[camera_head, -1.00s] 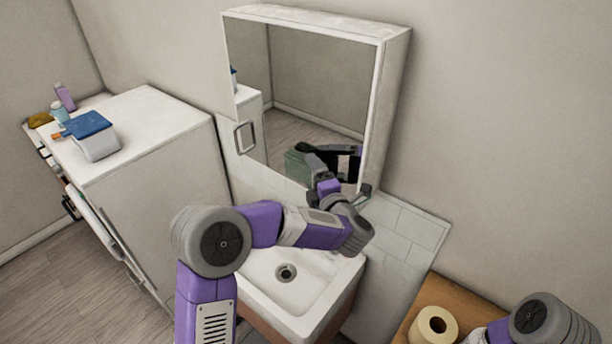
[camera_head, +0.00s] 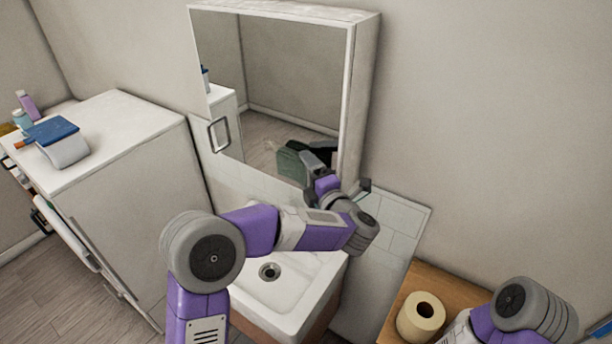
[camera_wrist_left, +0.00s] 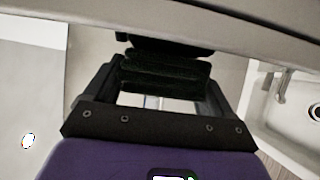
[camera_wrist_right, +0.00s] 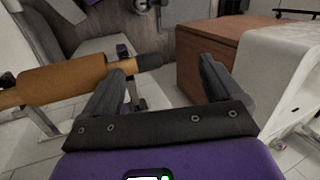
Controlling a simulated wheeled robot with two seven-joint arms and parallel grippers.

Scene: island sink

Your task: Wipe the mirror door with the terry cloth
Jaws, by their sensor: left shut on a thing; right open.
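The mirror door (camera_head: 285,70) is the front of the white wall cabinet above the sink, and it looks closed. My left gripper (camera_wrist_left: 160,78) is shut on the terry cloth (camera_wrist_left: 165,72), which looks dark and folded between the fingers in the left wrist view. In the head view this gripper (camera_head: 322,166) is at the mirror's lower right corner. A grey-green shape (camera_head: 290,160) shows beside it; I cannot tell whether it is cloth or a reflection, or whether cloth touches glass. My right gripper (camera_wrist_right: 163,72) is open and empty in the right wrist view.
The white sink (camera_head: 305,292) lies below my left arm. A paper roll (camera_head: 421,315) stands on a wooden top (camera_head: 440,283) at right. The wall right of the mirror is bare.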

